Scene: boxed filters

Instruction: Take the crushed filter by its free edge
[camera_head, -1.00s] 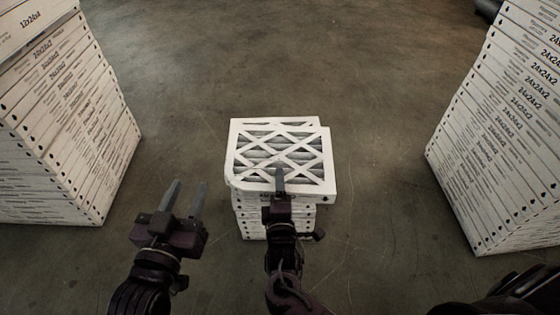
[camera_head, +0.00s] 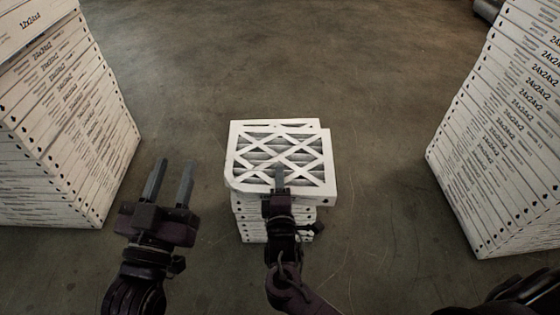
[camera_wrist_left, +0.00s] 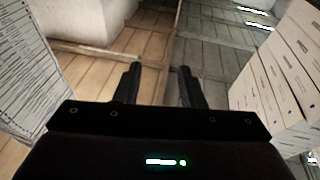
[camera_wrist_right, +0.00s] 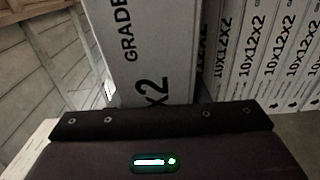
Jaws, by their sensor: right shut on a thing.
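The crushed filter (camera_head: 242,182), with a white lattice face over grey pleats, lies on top of the short stack in the middle. Its near left corner looks rounded and bent. My right gripper (camera_head: 280,176) is at the middle of its near edge, shut on it, with one finger on top of the face. The right wrist view shows the filter's printed side (camera_wrist_right: 155,50) close up. My left gripper (camera_head: 172,180) is to the left of the stack, open and empty, fingers pointing away from me. It also shows in the left wrist view (camera_wrist_left: 158,85) with nothing between its fingers.
The short stack of boxed filters (camera_head: 247,222) stands under the top filter. Tall stacks of boxed filters rise at the left (camera_head: 70,130) and the right (camera_head: 500,150). The concrete floor (camera_head: 270,60) is clear behind and between them.

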